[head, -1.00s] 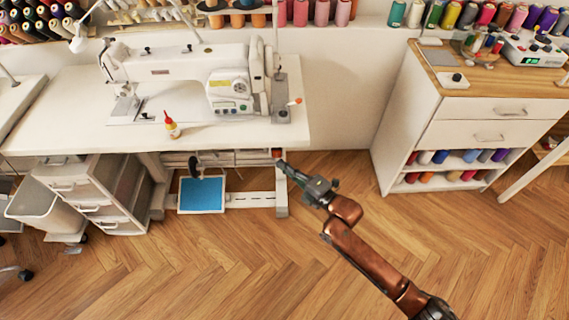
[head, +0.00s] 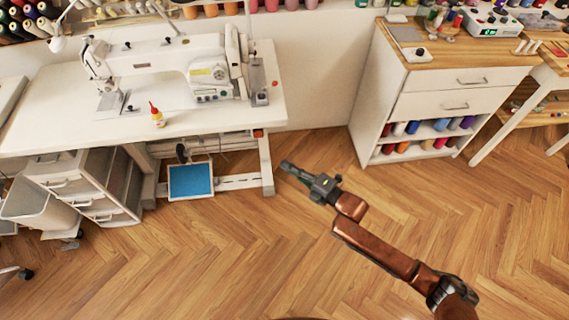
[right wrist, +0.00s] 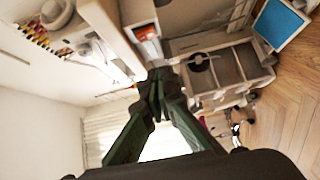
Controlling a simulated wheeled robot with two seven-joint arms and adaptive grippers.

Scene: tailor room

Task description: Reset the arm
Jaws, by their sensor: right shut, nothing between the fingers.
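My right arm comes in from the lower right of the head view. Its gripper (head: 288,167) is shut and empty, held out over the floor just right of the sewing table's right leg. In the right wrist view the two dark fingers (right wrist: 158,85) meet at their tips with nothing between them. My left gripper is not in view.
A white sewing table (head: 215,122) with a sewing machine (head: 170,60) and a red-capped bottle (head: 157,117) stands at left. A blue pedal (head: 190,181) lies beneath. A white cabinet (head: 435,103) stands at right. The wooden floor (head: 200,270) in front is clear.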

